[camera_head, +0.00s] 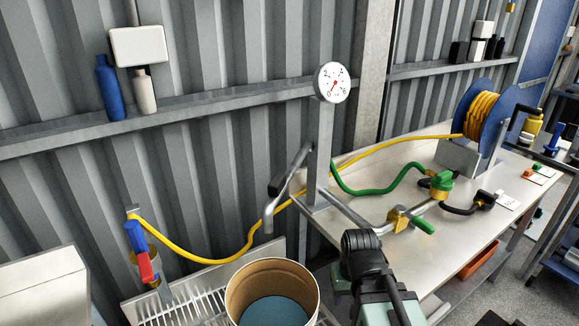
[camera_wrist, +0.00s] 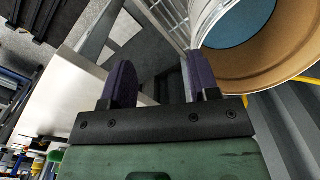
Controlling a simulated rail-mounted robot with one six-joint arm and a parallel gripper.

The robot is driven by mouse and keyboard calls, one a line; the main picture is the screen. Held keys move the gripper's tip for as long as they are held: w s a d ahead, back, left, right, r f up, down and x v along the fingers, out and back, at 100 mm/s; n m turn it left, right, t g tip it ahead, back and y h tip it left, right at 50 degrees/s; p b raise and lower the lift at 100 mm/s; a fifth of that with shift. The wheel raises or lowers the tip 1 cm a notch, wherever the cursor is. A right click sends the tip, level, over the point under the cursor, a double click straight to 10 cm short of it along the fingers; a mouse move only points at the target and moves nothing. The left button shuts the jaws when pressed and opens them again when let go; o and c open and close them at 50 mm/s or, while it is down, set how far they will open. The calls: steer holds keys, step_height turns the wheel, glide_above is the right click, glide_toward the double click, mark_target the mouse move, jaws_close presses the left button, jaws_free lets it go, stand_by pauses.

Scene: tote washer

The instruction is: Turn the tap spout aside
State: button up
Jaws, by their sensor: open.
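The tap spout (camera_head: 269,212) is a bent grey metal pipe beside an upright grey post (camera_head: 319,150) with a round dial on top. Its downturned end hangs above and behind the open bucket (camera_head: 312,303), which has a tan inner wall and blue contents. A dark grip (camera_head: 277,186) shows on the pipe. My gripper (camera_wrist: 160,78) is open, with two dark purple fingers apart and nothing between them. The bucket (camera_wrist: 275,72) is at the upper right in the wrist view; the spout cannot be made out there. My fingers cannot be made out in the head view.
A metal bench (camera_head: 385,165) right of the post carries a green hose (camera_head: 385,190), brass valve fittings (camera_head: 397,218) and a hose reel (camera_head: 487,115). A yellow hose (camera_head: 230,258) runs behind the bucket. A slotted rack (camera_head: 185,308) lies left of the bucket.

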step_height(320, 180, up, 10)
steer(key=w+a+p, duration=0.1)
steer(key=a+p, duration=0.2)
steer(key=p, duration=0.6)
step_height(320, 180, up, 23)
steer(key=m+p, duration=0.4)
steer(key=p, duration=1.9)
glide_above(277, 178)
steer(key=shift+s+b, duration=0.15)
steer(key=shift+b, duration=0.15)
step_height(277, 178, down, 11)
steer(key=b, duration=1)
steer(key=shift+r, duration=0.4)
